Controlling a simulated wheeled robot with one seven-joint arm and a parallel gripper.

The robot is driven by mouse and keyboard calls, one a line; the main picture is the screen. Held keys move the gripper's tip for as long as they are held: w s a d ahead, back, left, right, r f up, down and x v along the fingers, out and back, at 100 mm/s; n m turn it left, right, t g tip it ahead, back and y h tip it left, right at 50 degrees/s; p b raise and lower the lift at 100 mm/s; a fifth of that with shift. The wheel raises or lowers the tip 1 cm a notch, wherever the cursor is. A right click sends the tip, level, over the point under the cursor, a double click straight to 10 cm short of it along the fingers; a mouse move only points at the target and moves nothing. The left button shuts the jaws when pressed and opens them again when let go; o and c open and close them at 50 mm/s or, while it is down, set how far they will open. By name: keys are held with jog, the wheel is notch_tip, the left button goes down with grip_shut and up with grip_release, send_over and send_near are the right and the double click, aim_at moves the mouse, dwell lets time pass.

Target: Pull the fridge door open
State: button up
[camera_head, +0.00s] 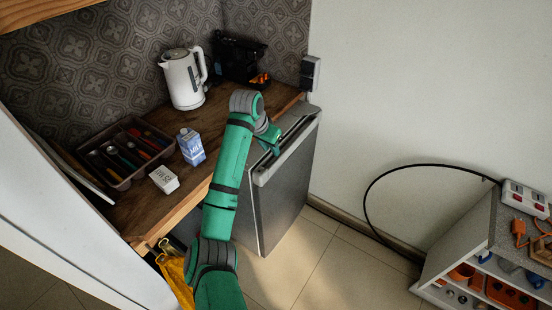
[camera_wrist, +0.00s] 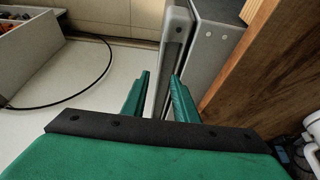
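The fridge (camera_head: 278,205) is a low grey unit under the right end of the wooden counter, and its door looks shut or nearly so. A pale grey bar handle (camera_head: 288,158) runs along the door's top edge. My gripper (camera_head: 274,150) is at this handle, reaching down from above. In the wrist view the two green fingers (camera_wrist: 160,90) stand apart, with the handle (camera_wrist: 175,45) running between them and the door's top edge (camera_wrist: 208,38) to the right. Whether either finger touches the handle I cannot tell.
The wooden counter (camera_head: 218,148) holds a white kettle (camera_head: 186,80), a milk carton (camera_head: 191,147), a small white box (camera_head: 163,179) and a cutlery tray (camera_head: 117,172). A wall is right of the fridge. The tiled floor (camera_head: 325,265) before it is clear; a low shelf (camera_head: 462,240) stands at right.

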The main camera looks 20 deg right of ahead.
aim_at(276, 161)
jog(key=shift+w+f, duration=0.15)
jog(key=shift+f, duration=0.15)
jog(key=x, duration=0.8)
jog(key=shift+d+f, duration=0.1)
jog(key=shift+f, duration=0.25)
jog(key=shift+w+d+f, duration=0.1)
jog(key=shift+d+f, duration=0.15)
jog(key=shift+f, duration=0.3)
grip_shut()
dwell(0.4)
